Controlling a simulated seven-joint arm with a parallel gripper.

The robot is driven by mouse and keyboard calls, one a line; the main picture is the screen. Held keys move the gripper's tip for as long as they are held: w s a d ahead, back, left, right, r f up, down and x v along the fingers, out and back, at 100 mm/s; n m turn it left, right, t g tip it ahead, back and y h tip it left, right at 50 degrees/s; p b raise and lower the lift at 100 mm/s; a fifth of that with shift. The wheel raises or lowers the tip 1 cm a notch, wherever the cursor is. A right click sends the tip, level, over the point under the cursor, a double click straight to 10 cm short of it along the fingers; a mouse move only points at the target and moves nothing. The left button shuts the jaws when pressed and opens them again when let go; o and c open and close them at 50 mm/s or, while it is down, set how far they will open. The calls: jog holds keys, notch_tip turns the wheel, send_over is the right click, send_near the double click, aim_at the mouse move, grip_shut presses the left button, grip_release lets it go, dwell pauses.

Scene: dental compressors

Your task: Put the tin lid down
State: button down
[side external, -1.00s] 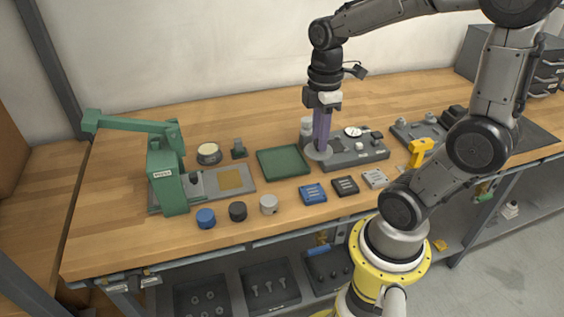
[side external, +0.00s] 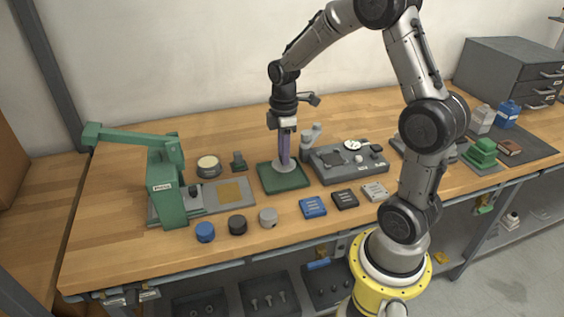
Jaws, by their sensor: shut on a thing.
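The tin lid (side external: 286,168) is a pale grey round disc. My gripper (side external: 285,160), with long purple fingers pointing down, is shut on it. The lid is over the back middle part of the green tray (side external: 282,184); whether it touches the tray or hangs just above it, I cannot tell. The fingers hide part of the lid.
Right of the tray stands a grey device (side external: 348,163) with a dial and an upright grey post (side external: 312,137). Left is a green press (side external: 167,190) on a grey plate. Blue (side external: 205,232), black and grey caps and several small blocks line the front. Bare wood lies behind the tray.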

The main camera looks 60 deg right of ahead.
jog(key=shift+w+d+f, duration=0.1)
jog(key=shift+w+f, duration=0.05)
jog(key=shift+f, duration=0.85)
jog(key=shift+w+d+f, duration=0.1)
jog(key=shift+w+f, duration=0.05)
jog(key=shift+f, duration=0.8)
jog(key=shift+f, duration=0.1)
jog(key=shift+f, duration=0.1)
jog(key=c, duration=0.7)
grip_release()
